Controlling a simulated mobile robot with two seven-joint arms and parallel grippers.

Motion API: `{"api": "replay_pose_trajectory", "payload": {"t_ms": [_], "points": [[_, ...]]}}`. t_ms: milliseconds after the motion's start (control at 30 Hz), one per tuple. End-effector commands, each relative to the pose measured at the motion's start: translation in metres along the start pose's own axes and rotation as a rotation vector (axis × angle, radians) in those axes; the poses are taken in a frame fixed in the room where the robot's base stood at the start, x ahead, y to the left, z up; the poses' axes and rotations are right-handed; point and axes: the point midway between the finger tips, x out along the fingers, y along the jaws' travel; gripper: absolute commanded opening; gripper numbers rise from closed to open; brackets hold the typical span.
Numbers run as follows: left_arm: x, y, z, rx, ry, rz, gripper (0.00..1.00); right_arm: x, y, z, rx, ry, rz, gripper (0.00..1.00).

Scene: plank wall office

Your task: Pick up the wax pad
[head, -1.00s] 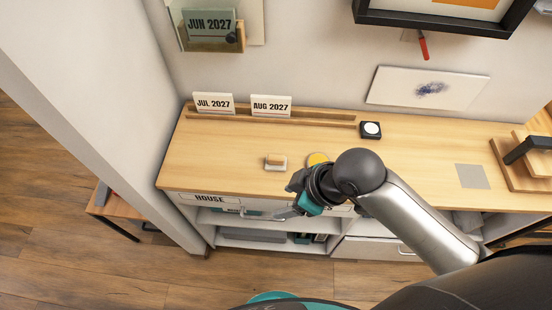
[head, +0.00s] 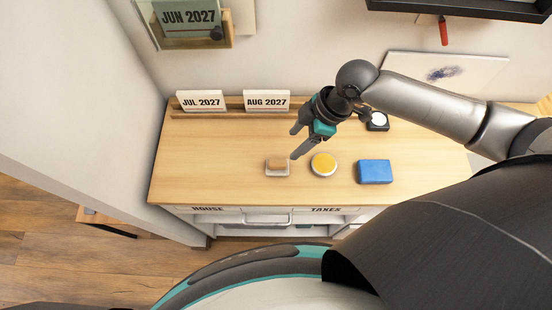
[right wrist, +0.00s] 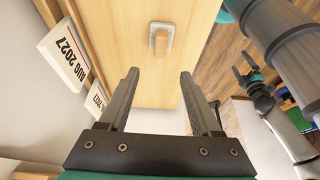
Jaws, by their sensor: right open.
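A tan block on a small pale dish (head: 277,167) lies on the wooden counter, and the dish also shows in the right wrist view (right wrist: 153,47). A round yellow pad with a pale rim (head: 324,164) lies just right of it. I cannot tell for sure which is the wax pad. My right gripper (head: 295,143) is open and empty above the counter, close behind the tan block in the head view. In the right wrist view, its fingers (right wrist: 158,75) point toward the tan block, apart from it. My left gripper (right wrist: 243,67) shows small at the right there, its fingers apart.
A blue box (head: 374,171) lies right of the yellow pad. Calendar cards (head: 201,101) stand in a wooden rail at the back. The counter's left part is clear.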

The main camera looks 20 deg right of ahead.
Motion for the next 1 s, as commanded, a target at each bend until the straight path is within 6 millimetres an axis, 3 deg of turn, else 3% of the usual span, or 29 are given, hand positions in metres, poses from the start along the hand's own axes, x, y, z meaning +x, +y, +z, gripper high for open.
{"api": "replay_pose_trajectory", "payload": {"t_ms": [100, 233, 600, 1000], "points": [[0.002, 0.002, 0.013, 0.001, -0.021, 0.003, 1.00, 0.029, -0.001, 0.000, 0.002, 0.001, -0.003, 0.65], [0.004, 0.003, 0.015, 0.001, -0.024, 0.003, 1.00, 0.051, -0.001, 0.000, 0.001, 0.000, -0.002, 0.65], [0.006, 0.000, -0.005, 0.003, 0.009, 0.000, 1.00, 0.078, 0.000, 0.003, 0.000, 0.000, -0.001, 0.65], [0.010, 0.001, -0.002, 0.004, 0.006, 0.001, 1.00, 0.119, 0.000, 0.008, -0.001, -0.001, 0.001, 0.65]]}}
